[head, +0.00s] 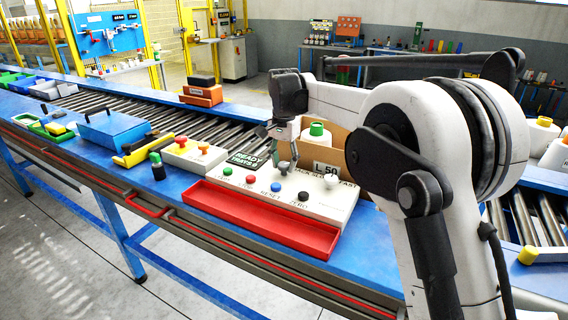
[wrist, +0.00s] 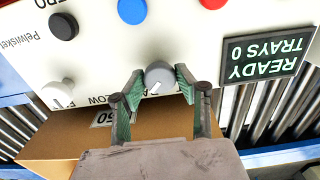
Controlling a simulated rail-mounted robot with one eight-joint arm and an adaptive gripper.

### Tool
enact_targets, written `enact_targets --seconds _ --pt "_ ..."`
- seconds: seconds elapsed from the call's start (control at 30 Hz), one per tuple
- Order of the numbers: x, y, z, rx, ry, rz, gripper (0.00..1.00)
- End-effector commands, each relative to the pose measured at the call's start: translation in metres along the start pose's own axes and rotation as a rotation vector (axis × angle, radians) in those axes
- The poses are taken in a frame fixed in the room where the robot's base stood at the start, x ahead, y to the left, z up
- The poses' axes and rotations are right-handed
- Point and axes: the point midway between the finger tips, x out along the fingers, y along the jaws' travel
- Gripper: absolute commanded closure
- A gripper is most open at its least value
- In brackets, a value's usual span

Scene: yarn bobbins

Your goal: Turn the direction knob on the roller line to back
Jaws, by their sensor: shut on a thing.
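The white control panel (head: 262,193) stands on the blue bench, and its labelled face also shows in the wrist view (wrist: 105,62). A round grey knob (wrist: 160,76) with a white pointer line sits near its edge, beside lettering partly hidden by my fingers. The pointer line slants toward the lower left in the wrist view. My gripper (wrist: 158,73) has its two green-lined fingers on either side of this knob, shut on it. In the head view my gripper (head: 287,160) reaches down to the panel and mostly hides the knob. I cannot read the knob's position labels.
A second, white knob (wrist: 58,92) is on the same panel, with black (wrist: 63,26), blue (wrist: 132,11) and red buttons. A READY TRAYS display (wrist: 267,53) is beside the panel. A cardboard box (head: 331,135) stands behind; a red tray (head: 262,228) lies in front.

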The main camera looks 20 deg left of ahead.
Motion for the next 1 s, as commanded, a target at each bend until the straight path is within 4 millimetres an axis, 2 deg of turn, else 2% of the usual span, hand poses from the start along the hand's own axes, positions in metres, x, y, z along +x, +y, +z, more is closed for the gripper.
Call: enact_targets --seconds 0.3,0.33,0.47,0.77,0.87,1.0 --pt "-0.001 0.0 0.0 0.001 0.001 -0.001 0.95" --pt "-0.001 0.0 0.0 0.001 0.001 -0.001 0.66" --pt "-0.001 0.0 0.0 0.0 0.001 -0.001 0.5" --pt "-0.002 0.0 0.0 0.0 0.0 0.0 0.5" --pt "-0.009 0.0 0.0 0.0 0.0 0.0 0.5" --pt "-0.032 0.0 0.0 0.0 0.0 0.0 0.5"
